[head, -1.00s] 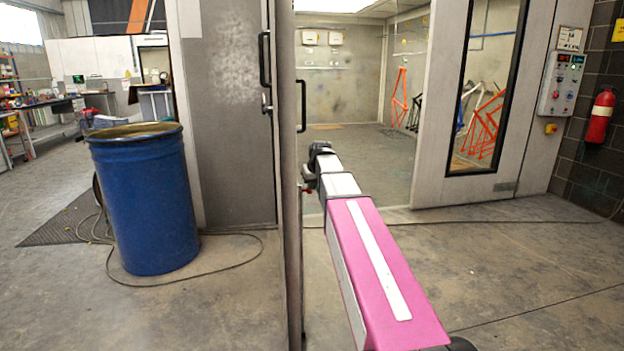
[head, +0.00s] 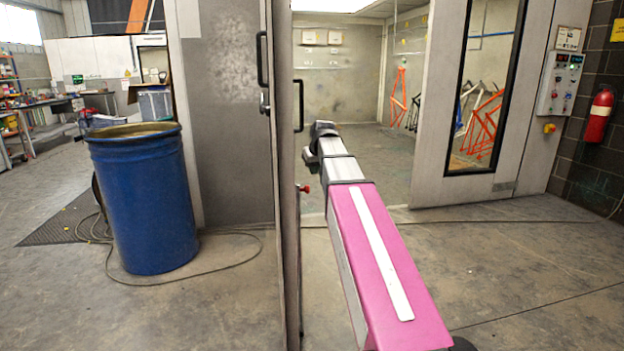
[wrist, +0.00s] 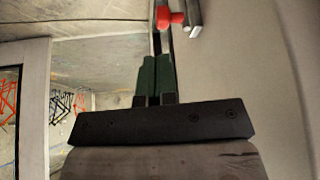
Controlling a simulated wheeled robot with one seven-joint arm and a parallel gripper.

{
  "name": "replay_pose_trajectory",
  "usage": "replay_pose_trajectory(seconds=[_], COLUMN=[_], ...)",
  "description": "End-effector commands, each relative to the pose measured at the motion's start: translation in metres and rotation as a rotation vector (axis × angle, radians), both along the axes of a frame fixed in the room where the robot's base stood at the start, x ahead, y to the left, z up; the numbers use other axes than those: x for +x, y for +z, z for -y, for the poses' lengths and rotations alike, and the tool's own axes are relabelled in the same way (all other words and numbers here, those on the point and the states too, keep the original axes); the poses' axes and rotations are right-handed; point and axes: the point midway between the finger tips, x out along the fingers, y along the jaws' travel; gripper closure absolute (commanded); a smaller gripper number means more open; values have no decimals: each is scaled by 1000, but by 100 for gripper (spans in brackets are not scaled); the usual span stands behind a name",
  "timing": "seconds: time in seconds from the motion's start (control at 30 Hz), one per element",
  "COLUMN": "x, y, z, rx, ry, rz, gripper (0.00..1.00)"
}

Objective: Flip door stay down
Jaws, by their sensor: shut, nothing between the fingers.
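The door stay shows in the wrist view as a red knob (wrist: 170,19) beside a short grey metal bar (wrist: 194,16), at the top edge of the picture. In the head view the red knob (head: 304,188) sits at the edge of the near door leaf (head: 289,230). My gripper (wrist: 156,58) has dark green fingers shut together and empty. The fingertips point towards the knob, with a small gap visible in the picture; the depth between them is hard to judge. In the head view the fingers are mostly hidden at the arm's end.
A blue drum (head: 145,200) stands left of the door, with a hose on the floor. The booth opening lies beyond my arm, with orange bike frames (head: 484,130) seen through the glazed panel at right. A control box (head: 560,84) and fire extinguisher (head: 598,116) hang at far right.

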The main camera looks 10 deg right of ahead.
Motion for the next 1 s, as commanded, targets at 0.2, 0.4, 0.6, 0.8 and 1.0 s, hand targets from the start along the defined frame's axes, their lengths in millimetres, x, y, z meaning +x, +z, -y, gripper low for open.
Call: replay_pose_trajectory(seconds=[0.2,0.4,0.6,0.8,1.0], x=[-16,-23,-24,-24,-30], y=[31,44,48,48,25], z=[3,4,4,4,2], rx=[1,0,0,0,2], ry=[0,0,0,0,-7], rz=[3,1,2,2,-21], gripper=[100,100,100,100,100])
